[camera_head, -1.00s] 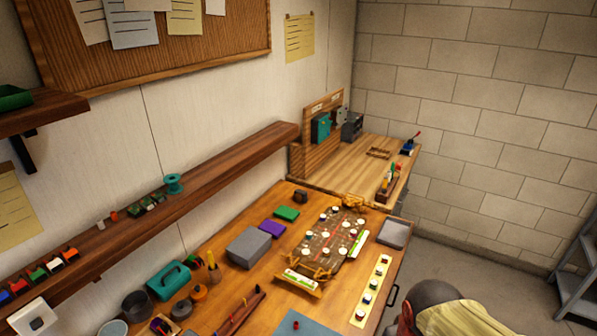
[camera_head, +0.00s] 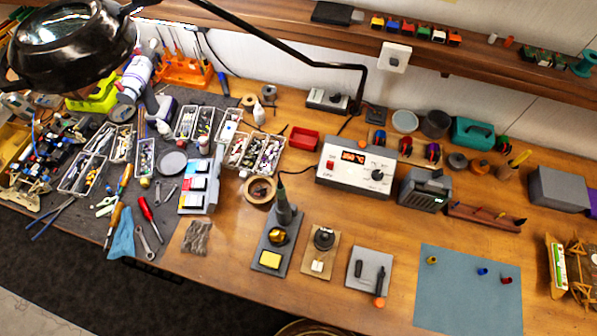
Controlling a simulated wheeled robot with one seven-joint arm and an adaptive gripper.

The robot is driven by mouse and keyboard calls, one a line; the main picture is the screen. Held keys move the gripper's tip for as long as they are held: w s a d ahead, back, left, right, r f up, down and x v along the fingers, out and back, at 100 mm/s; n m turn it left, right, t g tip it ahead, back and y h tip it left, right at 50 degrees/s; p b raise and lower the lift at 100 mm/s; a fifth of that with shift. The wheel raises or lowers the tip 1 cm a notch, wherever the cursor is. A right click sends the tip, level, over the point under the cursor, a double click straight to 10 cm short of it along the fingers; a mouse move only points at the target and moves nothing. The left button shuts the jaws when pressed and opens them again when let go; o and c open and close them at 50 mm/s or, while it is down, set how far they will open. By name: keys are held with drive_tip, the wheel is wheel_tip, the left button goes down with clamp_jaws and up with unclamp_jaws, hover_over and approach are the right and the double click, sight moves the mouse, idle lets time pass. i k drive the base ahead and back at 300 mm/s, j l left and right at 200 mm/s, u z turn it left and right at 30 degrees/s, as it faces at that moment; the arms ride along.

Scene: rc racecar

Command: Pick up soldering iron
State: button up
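A dark upright handle that looks like the soldering iron (camera_head: 284,208) sits in a grey stand (camera_head: 262,262) at the middle front of the bench. A dark cord rises from its top towards the soldering station (camera_head: 340,178), a white box with a lit red display and a black knob. The stand also carries a brass-coloured coil and a yellow sponge (camera_head: 270,259). The iron's tip is hidden in the holder. My gripper is not in view.
A black magnifier lamp (camera_head: 75,50) overhangs the bench's left. Parts trays and hand tools crowd the left mat. A solder spool (camera_head: 259,190) lies left of the iron. Small fixtures (camera_head: 319,252) stand to its right. A blue-grey mat (camera_head: 450,290) is mostly clear.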

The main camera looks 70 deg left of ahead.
sight(282, 204)
drive_tip(key=u, duration=2.95)
drive_tip(key=k+j, duration=0.05)
